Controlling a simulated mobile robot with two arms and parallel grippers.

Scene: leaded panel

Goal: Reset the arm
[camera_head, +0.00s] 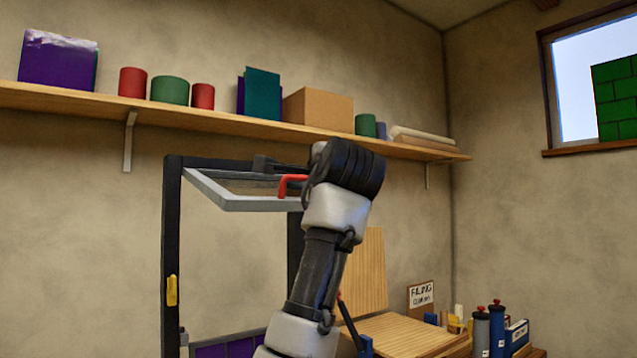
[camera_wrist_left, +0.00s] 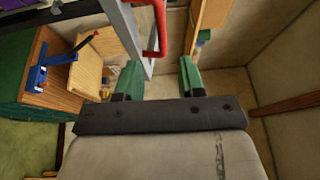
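One arm of mine, which I take as the left, rises from the bottom of the head view to the raised grey-framed panel (camera_head: 245,204). Its gripper is hidden there behind the wrist. In the left wrist view my left gripper (camera_wrist_left: 159,78) has its two green fingers apart with nothing between them. The panel's red handle (camera_head: 290,182) shows just left of my wrist in the head view. It also shows beyond the fingertips in the left wrist view (camera_wrist_left: 160,32), apart from them. The panel juts out from a black upright frame (camera_head: 172,225). My right gripper is not in view.
A yellow latch (camera_head: 171,290) is on the frame's left post. A shelf (camera_head: 225,123) with cans and boxes runs along the wall above. Right of my arm is a wooden bench (camera_head: 400,335) with bottles (camera_head: 497,325) and a sign (camera_head: 421,294).

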